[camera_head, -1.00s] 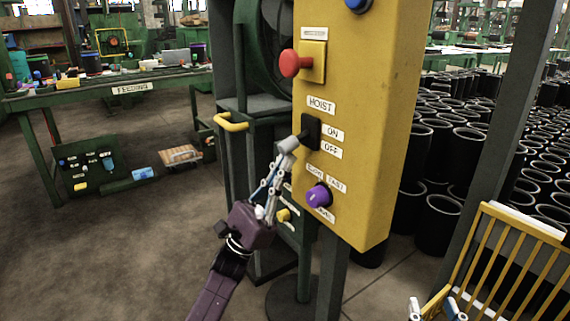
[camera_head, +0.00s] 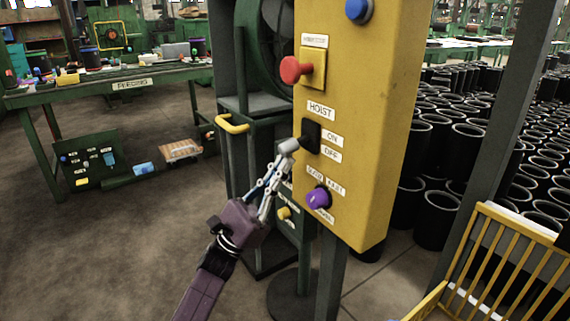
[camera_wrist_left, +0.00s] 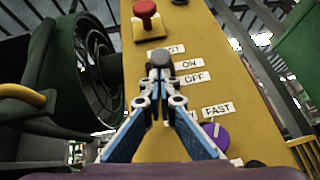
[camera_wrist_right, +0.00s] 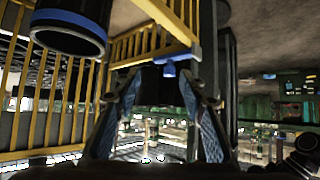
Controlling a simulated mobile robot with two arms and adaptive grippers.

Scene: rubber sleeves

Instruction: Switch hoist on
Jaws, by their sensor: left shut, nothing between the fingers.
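The yellow control box (camera_head: 375,120) carries a black hoist switch (camera_head: 312,135) with a grey-tipped lever (camera_head: 288,146). The labels HOIST, ON and OFF (camera_head: 331,155) are beside it. My left gripper (camera_head: 281,163) is shut and empty, its fingertips at the underside of the lever tip. In the left wrist view the dark lever tip (camera_wrist_left: 160,58) stands just beyond the closed fingertips (camera_wrist_left: 158,74); touching or a hair apart, I cannot tell. The lever's exact tilt is unclear. My right gripper (camera_wrist_right: 163,88) is open and empty, away from the box.
A red button (camera_head: 294,70) sits above the switch, a blue button (camera_head: 359,10) higher up, and a purple speed knob (camera_head: 318,198) below. A yellow railing (camera_head: 500,255) stands at the right, near my right gripper. Black sleeves (camera_head: 440,215) stand behind the box.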

